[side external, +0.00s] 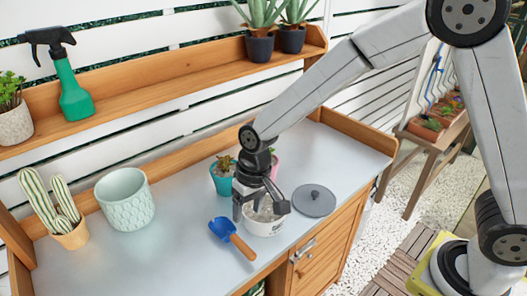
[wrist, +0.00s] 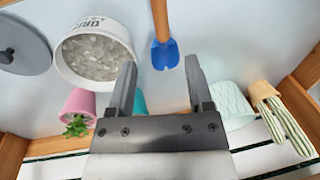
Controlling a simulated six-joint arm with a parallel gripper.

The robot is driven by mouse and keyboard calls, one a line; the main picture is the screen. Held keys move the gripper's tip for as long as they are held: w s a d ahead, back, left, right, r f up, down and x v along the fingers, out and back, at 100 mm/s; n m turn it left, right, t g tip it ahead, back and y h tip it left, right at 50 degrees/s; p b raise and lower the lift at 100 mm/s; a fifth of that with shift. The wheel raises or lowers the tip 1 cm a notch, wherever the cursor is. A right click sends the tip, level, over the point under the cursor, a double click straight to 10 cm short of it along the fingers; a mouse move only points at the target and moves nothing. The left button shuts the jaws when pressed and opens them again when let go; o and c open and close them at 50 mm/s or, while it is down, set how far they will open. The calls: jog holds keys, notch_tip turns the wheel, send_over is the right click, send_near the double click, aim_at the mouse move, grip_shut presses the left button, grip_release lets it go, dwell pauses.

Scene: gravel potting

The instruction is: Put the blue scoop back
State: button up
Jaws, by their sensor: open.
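The blue scoop (side external: 222,228) lies on the pale bench top, with its wooden handle (side external: 243,247) pointing toward the front edge. It also shows in the wrist view (wrist: 165,56), between and beyond my fingertips, handle running off the top edge. My gripper (side external: 260,209) is open and empty, above and at the white tub (side external: 264,227), to the right of the scoop; it partly hides the tub. In the wrist view, my gripper (wrist: 160,64) has its two fingers spread apart. The tub (wrist: 125,38) holds grey gravel (wrist: 92,57).
A grey lid (side external: 314,200) lies right of the tub. A teal pot (side external: 221,184) and a pink pot (wrist: 80,103) stand behind it. A mint pot (side external: 125,200) and a potted cactus (side external: 73,236) stand left. The bench between mint pot and scoop is clear. A shelf (side external: 165,93) runs behind.

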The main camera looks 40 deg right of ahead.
jog(key=s+d+t+h, duration=0.1)
jog(key=s+d, duration=0.4)
jog(key=d, duration=0.4)
jog(key=s+d+r+t, duration=0.1)
jog(key=s+d, duration=0.5)
jog(key=d, duration=0.3)
jog(key=shift+r+h, duration=0.25)
jog(key=shift+h, duration=0.15)
